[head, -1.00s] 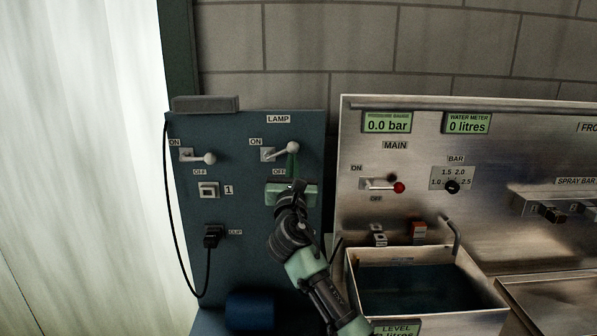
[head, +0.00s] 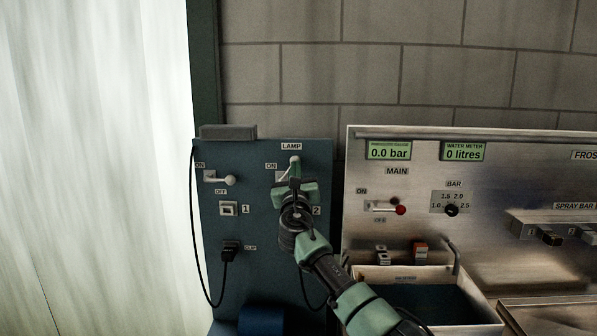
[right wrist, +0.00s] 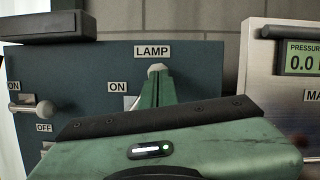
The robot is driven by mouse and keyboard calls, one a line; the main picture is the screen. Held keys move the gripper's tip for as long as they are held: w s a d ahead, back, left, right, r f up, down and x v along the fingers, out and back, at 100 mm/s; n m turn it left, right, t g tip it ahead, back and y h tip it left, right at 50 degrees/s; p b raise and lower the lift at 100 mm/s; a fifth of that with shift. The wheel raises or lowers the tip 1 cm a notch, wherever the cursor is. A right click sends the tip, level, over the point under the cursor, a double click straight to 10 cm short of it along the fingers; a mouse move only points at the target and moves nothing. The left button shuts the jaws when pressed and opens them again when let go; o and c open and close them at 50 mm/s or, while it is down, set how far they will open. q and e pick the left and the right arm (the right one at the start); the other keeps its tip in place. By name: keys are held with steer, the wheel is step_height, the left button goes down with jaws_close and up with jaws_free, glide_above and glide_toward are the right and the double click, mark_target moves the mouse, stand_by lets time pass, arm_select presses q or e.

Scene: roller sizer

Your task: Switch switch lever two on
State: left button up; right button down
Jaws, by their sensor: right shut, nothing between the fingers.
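Switch lever two, a lever with a white ball knob (head: 294,160), is on the blue panel just under the LAMP label. Its knob points up near that label; its plate and shaft are mostly hidden behind my right gripper. My right gripper (head: 294,178) is shut and empty, its fingertips right at the knob from below. In the right wrist view the knob (right wrist: 157,70) shows at the top of the green fingers (right wrist: 156,86); I cannot tell whether they touch. The ON label (right wrist: 117,87) is left of the lever. My left gripper is not in view.
Another white-knobbed lever (head: 230,181) is on the left of the blue panel (head: 262,225), its knob beside OFF. A socket with a black plug (head: 230,246) is below. The steel panel (head: 420,240) with a red-knobbed MAIN lever (head: 400,210) stands close on the right.

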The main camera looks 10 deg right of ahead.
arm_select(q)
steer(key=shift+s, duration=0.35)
arm_select(e)
steer(key=shift+d+r, duration=0.15)
steer(key=shift+r, duration=0.2)
stand_by(0.3)
stand_by(0.4)
